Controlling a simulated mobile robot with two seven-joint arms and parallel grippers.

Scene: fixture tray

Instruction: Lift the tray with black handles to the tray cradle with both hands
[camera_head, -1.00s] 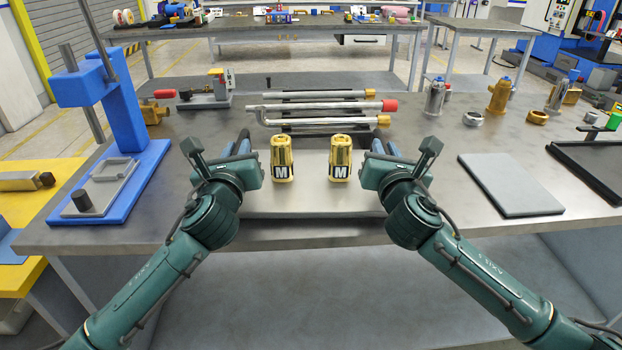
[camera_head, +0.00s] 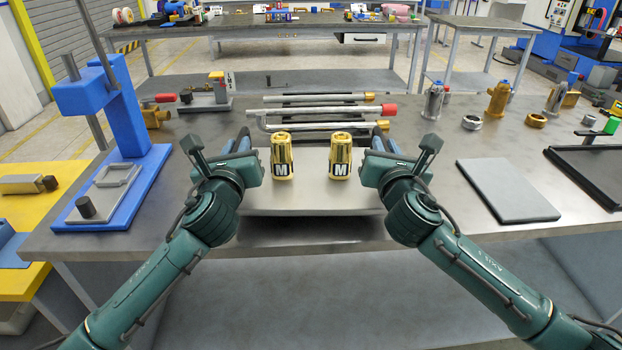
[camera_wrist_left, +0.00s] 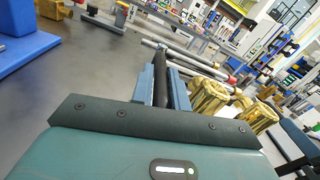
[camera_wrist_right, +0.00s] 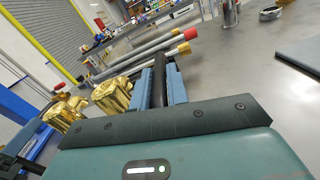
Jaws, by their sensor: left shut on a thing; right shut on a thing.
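The tray (camera_head: 310,201) is a flat light-grey plate held level in front of me in the head view, with a dark shadow on the table under its front edge. Two gold canisters marked M, a left one (camera_head: 281,153) and a right one (camera_head: 340,153), stand upright on it. My left gripper (camera_head: 243,146) is shut on the black handle at its left side, seen between the fingers in the left wrist view (camera_wrist_left: 161,82). My right gripper (camera_head: 379,146) is shut on the right black handle, seen in the right wrist view (camera_wrist_right: 173,84). I cannot tell which thing is the tray cradle.
Silver pipes (camera_head: 320,126) with gold and red ends lie just behind the tray. A blue stand (camera_head: 125,120) rises at the left. A grey slab (camera_head: 506,189) and a black-rimmed tray (camera_head: 590,178) lie at the right. Bare table lies between my right arm and the slab.

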